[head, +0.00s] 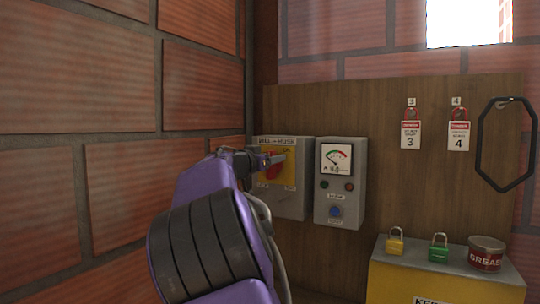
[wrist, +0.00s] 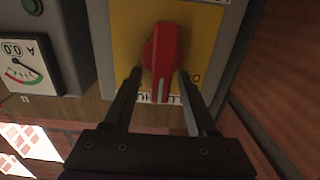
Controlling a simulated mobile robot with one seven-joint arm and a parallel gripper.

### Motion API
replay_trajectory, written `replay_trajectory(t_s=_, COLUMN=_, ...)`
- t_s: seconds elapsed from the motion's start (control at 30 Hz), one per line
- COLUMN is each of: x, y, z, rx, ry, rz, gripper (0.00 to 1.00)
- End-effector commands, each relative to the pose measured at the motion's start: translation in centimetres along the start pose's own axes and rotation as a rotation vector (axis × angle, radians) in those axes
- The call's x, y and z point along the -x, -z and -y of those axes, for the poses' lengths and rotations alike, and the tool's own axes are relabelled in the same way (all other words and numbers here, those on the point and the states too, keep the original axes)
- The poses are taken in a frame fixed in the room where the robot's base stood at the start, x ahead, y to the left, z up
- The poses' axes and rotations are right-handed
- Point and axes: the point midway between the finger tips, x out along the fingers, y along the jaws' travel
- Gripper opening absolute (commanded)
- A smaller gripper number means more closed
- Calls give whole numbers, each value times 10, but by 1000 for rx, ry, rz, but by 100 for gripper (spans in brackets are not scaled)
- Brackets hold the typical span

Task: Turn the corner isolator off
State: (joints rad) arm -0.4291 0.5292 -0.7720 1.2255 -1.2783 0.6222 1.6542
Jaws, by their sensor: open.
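The corner isolator is a grey box (head: 291,205) with a yellow plate and a red rotary handle (head: 272,170), on the wooden board beside the brick corner. The handle is partly hidden by my gripper (head: 272,160) in the head view. In the wrist view, which is turned over, the red handle (wrist: 165,50) stands lengthwise up the picture on the yellow plate (wrist: 204,30), its white line towards my gripper. My open gripper (wrist: 159,76) has one finger on each side of the handle's near end. I cannot tell whether either finger touches it.
A grey meter box (head: 341,208) with dial and buttons stands close right of the isolator. The brick wall (head: 130,190) is close on the left. A yellow box (head: 430,284) carries two padlocks and a grease tin (head: 486,255). Two red-and-white tags and a black hexagonal ring (head: 481,146) hang on the board.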

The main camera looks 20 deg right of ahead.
Motion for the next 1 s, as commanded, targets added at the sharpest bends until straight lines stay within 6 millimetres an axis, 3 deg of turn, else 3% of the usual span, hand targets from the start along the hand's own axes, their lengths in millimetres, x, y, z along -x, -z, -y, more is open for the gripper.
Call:
replay_trajectory(t_s=0.27, x=-1, y=-1, z=0, rx=0, ry=1, rz=0, gripper=57)
replay_trajectory(t_s=0.6, x=-1, y=-1, z=0, rx=0, ry=0, rz=2, gripper=0)
replay_trajectory(t_s=1.0, x=-1, y=-6, z=1, rx=28, ry=-2, rz=8, gripper=0)
